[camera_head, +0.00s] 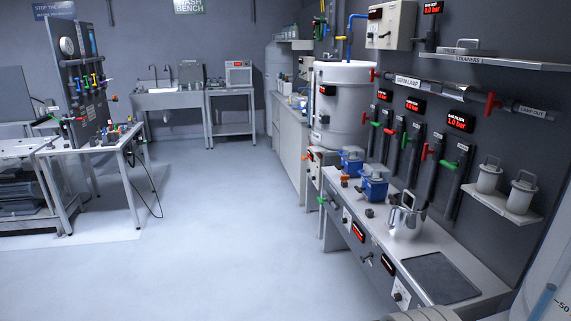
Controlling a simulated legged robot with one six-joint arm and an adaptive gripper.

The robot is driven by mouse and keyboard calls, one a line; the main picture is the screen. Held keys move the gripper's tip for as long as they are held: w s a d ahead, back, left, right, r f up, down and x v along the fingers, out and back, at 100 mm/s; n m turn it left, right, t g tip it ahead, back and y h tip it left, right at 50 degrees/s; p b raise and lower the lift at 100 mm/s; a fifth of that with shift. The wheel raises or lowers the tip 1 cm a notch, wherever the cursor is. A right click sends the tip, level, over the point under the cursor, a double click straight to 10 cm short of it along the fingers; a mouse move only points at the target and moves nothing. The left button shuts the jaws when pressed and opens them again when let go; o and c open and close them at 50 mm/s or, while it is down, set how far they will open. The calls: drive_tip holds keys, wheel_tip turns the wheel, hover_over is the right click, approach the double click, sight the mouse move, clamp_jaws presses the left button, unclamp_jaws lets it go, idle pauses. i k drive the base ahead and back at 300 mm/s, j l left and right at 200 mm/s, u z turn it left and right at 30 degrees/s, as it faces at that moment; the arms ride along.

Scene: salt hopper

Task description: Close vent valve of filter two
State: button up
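My gripper is not in view. Dark vertical pipes on the right wall carry small valves with coloured handles, among them a green handle (449,164), a red handle (424,151) and another red handle (389,132). A larger red handle (491,105) sits on the horizontal pipe above them.
The steel bench (465,257) along the right wall holds a metal jug (405,216) and a dark mat (440,277). A shelf (500,206) with two lidded canisters juts out above it. A white tank (345,105) stands behind.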

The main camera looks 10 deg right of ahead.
sight(405, 140)
drive_tip(key=i+j+z, duration=0.15)
drive_tip(key=i+z, duration=0.25)
drive_tip(key=i+j+z, duration=0.75)
drive_tip(key=i+z, duration=0.1)
drive_tip(key=i, duration=0.3)
drive_tip(key=i+j+z, duration=0.1)
drive_tip(key=i, duration=1)
